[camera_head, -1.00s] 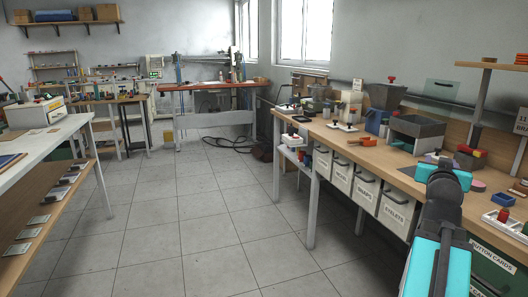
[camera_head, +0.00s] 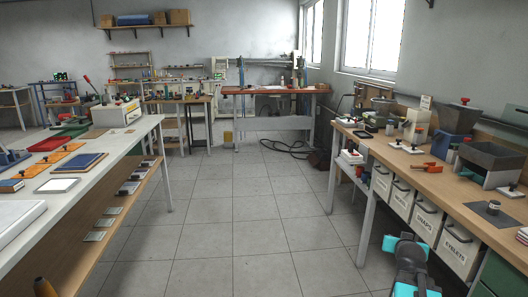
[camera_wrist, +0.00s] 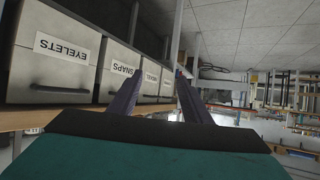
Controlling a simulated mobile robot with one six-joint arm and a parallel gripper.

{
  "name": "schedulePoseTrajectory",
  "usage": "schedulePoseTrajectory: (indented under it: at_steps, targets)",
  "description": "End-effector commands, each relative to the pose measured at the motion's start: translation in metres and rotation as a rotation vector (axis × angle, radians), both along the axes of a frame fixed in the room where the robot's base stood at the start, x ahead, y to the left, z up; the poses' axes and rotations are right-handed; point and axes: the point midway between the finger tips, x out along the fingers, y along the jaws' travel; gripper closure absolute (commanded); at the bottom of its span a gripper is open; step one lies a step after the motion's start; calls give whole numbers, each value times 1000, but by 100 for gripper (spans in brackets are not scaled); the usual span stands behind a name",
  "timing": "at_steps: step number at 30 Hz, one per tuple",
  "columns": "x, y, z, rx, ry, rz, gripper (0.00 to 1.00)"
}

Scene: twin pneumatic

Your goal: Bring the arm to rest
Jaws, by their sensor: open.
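My arm (camera_head: 408,264), dark grey and turquoise, shows at the lower right of the head view, in front of the right bench's labelled bins. Its far end is not clear there. In the wrist view my gripper (camera_wrist: 159,74) has two dark fingers set apart, with nothing held between them. That view is upside down, with the floor at the top. The EYELETS bin (camera_wrist: 50,62) and the SNAPS bin (camera_wrist: 117,62) lie left of the fingers. I cannot tell the exact gap between fingers and bins.
The right wooden bench (camera_head: 420,178) carries a grey open box (camera_head: 490,160), hoppers and small parts. The left white bench (camera_head: 117,146) carries trays and a white machine. The tiled floor (camera_head: 245,220) between them is clear. A red-topped table (camera_head: 277,91) stands at the back.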

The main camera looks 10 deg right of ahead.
Motion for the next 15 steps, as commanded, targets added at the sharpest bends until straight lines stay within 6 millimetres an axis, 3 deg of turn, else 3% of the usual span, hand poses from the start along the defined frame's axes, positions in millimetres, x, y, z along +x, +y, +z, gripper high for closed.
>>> schedulePoseTrajectory:
  at_steps: [8,15]
  targets:
    - [13,76,-73,78,141,98,56]
    - [7,140,-135,137,273,176,56]
